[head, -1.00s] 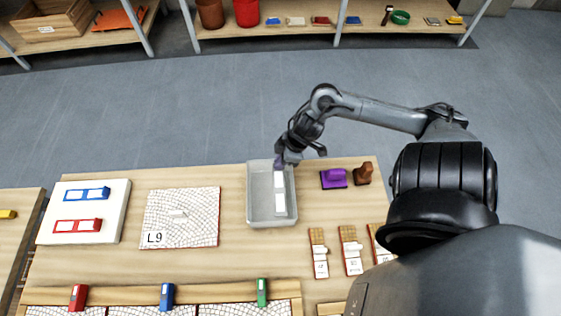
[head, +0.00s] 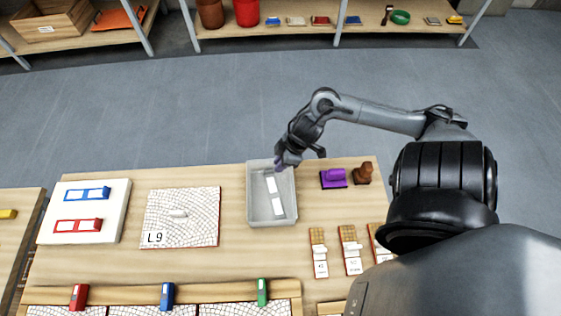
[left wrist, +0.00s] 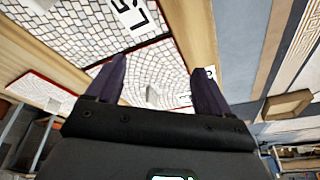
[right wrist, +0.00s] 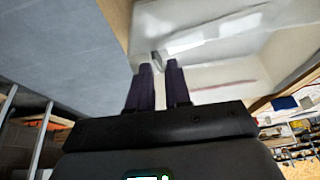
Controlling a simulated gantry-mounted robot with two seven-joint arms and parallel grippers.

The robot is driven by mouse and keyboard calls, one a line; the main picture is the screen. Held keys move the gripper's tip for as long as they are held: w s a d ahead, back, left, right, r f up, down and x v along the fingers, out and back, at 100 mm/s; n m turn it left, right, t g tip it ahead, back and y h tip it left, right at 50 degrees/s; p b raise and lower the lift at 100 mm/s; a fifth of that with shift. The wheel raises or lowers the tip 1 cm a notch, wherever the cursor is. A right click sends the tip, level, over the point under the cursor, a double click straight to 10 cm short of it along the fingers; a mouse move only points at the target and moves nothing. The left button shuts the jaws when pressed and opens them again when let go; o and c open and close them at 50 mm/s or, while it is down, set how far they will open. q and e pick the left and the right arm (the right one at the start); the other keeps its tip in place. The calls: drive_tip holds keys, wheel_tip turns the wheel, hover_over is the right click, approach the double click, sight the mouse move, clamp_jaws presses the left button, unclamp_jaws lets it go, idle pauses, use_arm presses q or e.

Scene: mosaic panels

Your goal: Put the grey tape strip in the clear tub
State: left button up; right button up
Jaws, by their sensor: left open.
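The clear tub (head: 256,205) stands on the table at the centre of the head view. The grey tape strip (head: 274,195), with two white patches, is inside it, tilted. My right gripper (head: 284,164) is at the tub's far edge, close to the strip's far end. In the right wrist view its fingertips (right wrist: 158,66) have a narrow gap between them; the strip (right wrist: 190,43) shows just beyond, in the tub (right wrist: 225,16). Contact there is hard to judge. My left gripper (left wrist: 160,78) is open and empty in the left wrist view, pointing towards mosaic panels.
A purple block (head: 334,179) and a brown stamp-like object (head: 363,174) stand right of the tub. The L9 mosaic panel (head: 190,212) lies to its left, past a bare table strip. Several labelled pieces (head: 349,250) lie at front right.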

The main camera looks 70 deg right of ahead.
drive_tip(key=shift+r, duration=0.25)
drive_tip(key=p+v, duration=0.8)
drive_tip(key=v, duration=0.4)
drive_tip(key=w+a+f+t+h, duration=0.25)
drive_tip(key=w+a, duration=0.25)
drive_tip(key=a, duration=0.5)
use_arm(q)
wheel_tip(320, 180, up, 8)
use_arm(e)
drive_tip(key=s+a+r+m+g, duration=0.1)
drive_tip(key=s+a, duration=0.1)
drive_tip(key=a, duration=0.4)
drive_tip(key=s+a+r+m+g, duration=0.1)
drive_tip(key=s+a+m+g, duration=0.1)
drive_tip(key=a, duration=0.3)
drive_tip(key=shift+s+a, duration=0.35)
drive_tip(key=shift+a, duration=0.05)
use_arm(q)
drive_tip(key=shift+f, duration=0.1)
use_arm(e)
drive_tip(key=shift+r+y, duration=0.15)
drive_tip(key=shift+y, duration=0.1)
